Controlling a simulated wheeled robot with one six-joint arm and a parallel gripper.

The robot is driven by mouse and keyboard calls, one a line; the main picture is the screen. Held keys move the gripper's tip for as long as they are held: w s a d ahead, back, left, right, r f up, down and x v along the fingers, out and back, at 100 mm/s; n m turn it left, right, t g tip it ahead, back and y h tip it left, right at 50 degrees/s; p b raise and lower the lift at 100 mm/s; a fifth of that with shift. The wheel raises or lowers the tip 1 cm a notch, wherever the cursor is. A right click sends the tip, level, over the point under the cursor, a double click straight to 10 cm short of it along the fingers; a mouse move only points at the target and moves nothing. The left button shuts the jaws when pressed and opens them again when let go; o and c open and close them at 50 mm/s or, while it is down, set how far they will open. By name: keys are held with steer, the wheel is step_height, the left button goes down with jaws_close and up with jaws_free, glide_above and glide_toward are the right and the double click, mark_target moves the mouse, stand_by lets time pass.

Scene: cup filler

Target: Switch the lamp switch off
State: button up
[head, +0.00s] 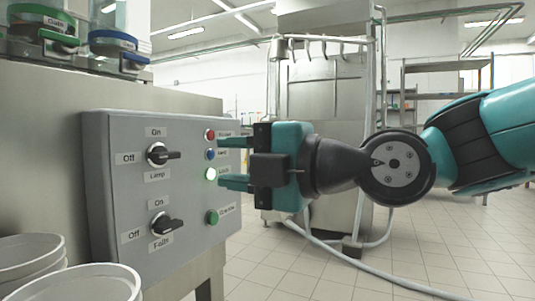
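The lamp switch (160,155) is a black rotary knob on the upper left of a grey control panel (110,220). "On" is printed above it, "Off" to its left and "Lamp" below. Its handle shows toward the right in the picture; I cannot tell surely which setting it is at. My gripper (233,164) is to the right of the knob, with its two teal fingers pointing left and spread apart. Nothing shows between them. The fingers are apart from the lamp switch and overlap the panel's right edge in the picture.
A second knob (164,224), labelled "Off" and "On", sits below. Red (210,135) and blue (210,155) lights, a glowing light (211,174) and a green button (212,217) line the panel's right. White tubs (80,284) stand at lower left.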

steer(key=shift+v, duration=2.25)
steer(key=s+d+f+m+g+h+p, duration=0.3)
steer(key=s+d+f+m+h+p, duration=0.3)
steer(key=d+m, duration=0.45)
steer(key=s+d+f+m+g+h+p, duration=0.35)
steer(key=s+d+m+h+p, duration=0.4)
steer(key=m, duration=0.65)
step_height(320, 180, up, 37)
steer(key=y+p, duration=0.1)
steer(key=p, duration=3.6)
steer(key=shift+w+a+r+p, duration=0.25)
steer(key=shift+w+a+p, duration=0.05)
steer(key=shift+w+a, duration=0.15)
